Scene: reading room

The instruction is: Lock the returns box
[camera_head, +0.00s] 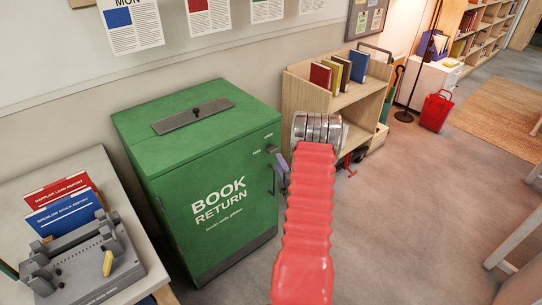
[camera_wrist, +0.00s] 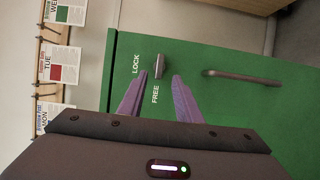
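The green returns box (camera_head: 200,180), marked BOOK RETURN, stands against the wall. In the wrist view its green face (camera_wrist: 240,110) carries a small grey lock knob (camera_wrist: 160,66). LOCK is printed left of the knob and FREE below it. The knob lies lengthwise up and down in the picture, its lower end towards FREE. My gripper's purple fingers (camera_wrist: 160,80) are apart, tips on either side of the knob's lower end; I cannot tell whether they touch it. In the head view my gripper (camera_head: 282,168) is at the box's right side, partly hidden by my red arm.
A dark bar handle (camera_wrist: 243,76) is right of the knob in the wrist view. A table with a grey hole punch (camera_head: 85,265) and reports stands left of the box. A wooden book cart (camera_head: 305,95) stands behind my arm.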

